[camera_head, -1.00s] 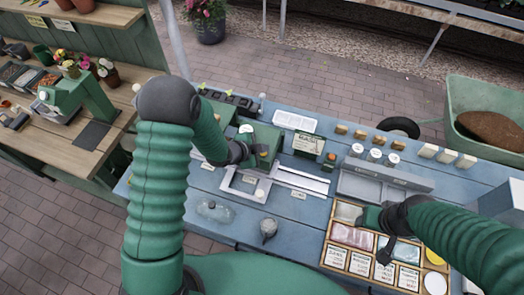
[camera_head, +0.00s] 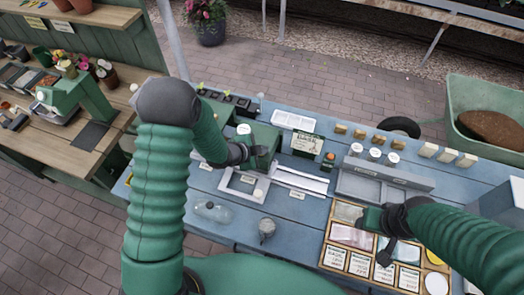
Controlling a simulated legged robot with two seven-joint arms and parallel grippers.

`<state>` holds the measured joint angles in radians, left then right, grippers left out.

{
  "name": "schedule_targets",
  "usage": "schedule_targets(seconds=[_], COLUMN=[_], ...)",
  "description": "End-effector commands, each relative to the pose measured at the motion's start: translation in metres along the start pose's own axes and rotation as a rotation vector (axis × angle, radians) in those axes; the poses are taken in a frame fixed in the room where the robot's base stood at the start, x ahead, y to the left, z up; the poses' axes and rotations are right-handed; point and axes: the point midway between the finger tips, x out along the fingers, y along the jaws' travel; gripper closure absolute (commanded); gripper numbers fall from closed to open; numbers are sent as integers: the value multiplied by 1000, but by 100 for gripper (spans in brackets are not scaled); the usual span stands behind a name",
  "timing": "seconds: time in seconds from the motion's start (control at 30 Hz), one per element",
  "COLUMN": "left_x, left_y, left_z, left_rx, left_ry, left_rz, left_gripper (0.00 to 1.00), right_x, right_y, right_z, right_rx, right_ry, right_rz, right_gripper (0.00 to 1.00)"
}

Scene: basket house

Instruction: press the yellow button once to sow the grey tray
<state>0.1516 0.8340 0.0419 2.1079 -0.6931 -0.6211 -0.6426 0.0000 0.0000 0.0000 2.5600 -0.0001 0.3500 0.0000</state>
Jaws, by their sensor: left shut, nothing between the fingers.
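My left gripper (camera_head: 260,160) is shut and empty. Its tip is at the front of the green machine box (camera_head: 266,135) on the blue table. The yellow button cannot be made out now; the gripper covers that part of the box, and I cannot tell whether it touches a button. A light grey frame-like tray (camera_head: 233,188) lies just in front of the box, below the gripper. My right gripper (camera_head: 366,218) hangs over the wooden seed box (camera_head: 325,255) at the right; its fingers are too small to judge.
A clear bottle (camera_head: 212,211) and a small grey can (camera_head: 266,229) are near the front edge. A green wheelbarrow (camera_head: 485,100) is beyond the table.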

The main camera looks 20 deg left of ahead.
Motion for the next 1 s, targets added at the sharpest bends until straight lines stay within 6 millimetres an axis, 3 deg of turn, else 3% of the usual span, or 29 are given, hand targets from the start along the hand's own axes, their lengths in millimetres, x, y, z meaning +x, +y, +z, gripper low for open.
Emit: schedule_targets(seconds=[0.43,1.0], left_x=[0,-19], left_y=[0,-16], left_z=[2,0], left_rx=[-1,-1], left_ry=[-3,-1], left_rz=[1,1], left_gripper=[100,100], right_x=[0,-20], right_y=[0,0], right_z=[0,-5], right_rx=[0,0], right_ry=[0,0], right_rz=[0,0], right_gripper=[49,49])
